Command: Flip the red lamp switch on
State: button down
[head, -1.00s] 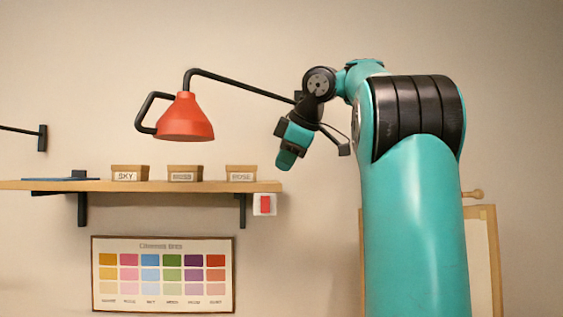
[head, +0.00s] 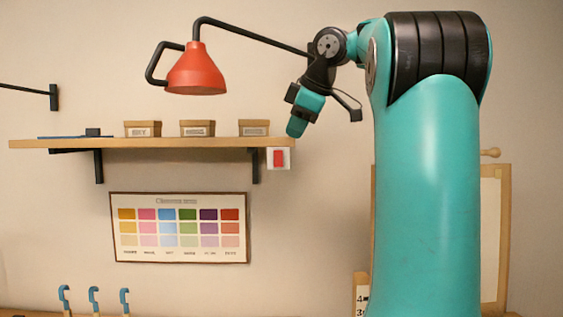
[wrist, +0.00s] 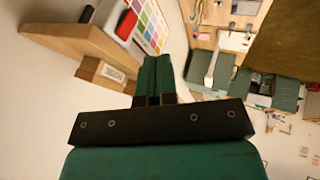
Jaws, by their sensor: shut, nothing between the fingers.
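The red switch (head: 279,158) sits on a white plate on the wall, just under the right end of the wooden shelf. It also shows in the wrist view as a red rocker (wrist: 126,25) at the upper left, beyond my fingers. My gripper (head: 296,128) is shut and empty, pointing down, above and slightly right of the switch in the head view. In the wrist view my fingers (wrist: 156,75) are together and apart from the switch. The red lamp (head: 196,72) hangs on a black arm above the shelf. I cannot tell whether it is lit.
The wooden shelf (head: 200,143) carries small labelled boxes (head: 197,128) and lies close to my gripper. A colour chart (head: 180,228) hangs below it. An easel-like board (head: 494,230) stands at the right. Blue hooked items (head: 94,298) show at the lower left.

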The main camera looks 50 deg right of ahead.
aim_at(281, 157)
jog(key=w+d+f, duration=0.1)
jog(key=w+f, duration=0.1)
jog(key=w+d+f+b, duration=0.1)
jog(key=w+f, duration=0.1)
jog(key=w+d+f+b, duration=0.1)
jog(key=w+f, duration=0.1)
jog(key=f, duration=0.1)
jog(key=shift+w+d, duration=0.1)
jog(key=shift+w, duration=0.1)
jog(key=shift+w+d+f, duration=0.1)
jog(key=shift+w+d, duration=0.2)
jog(key=shift+d, duration=0.05)
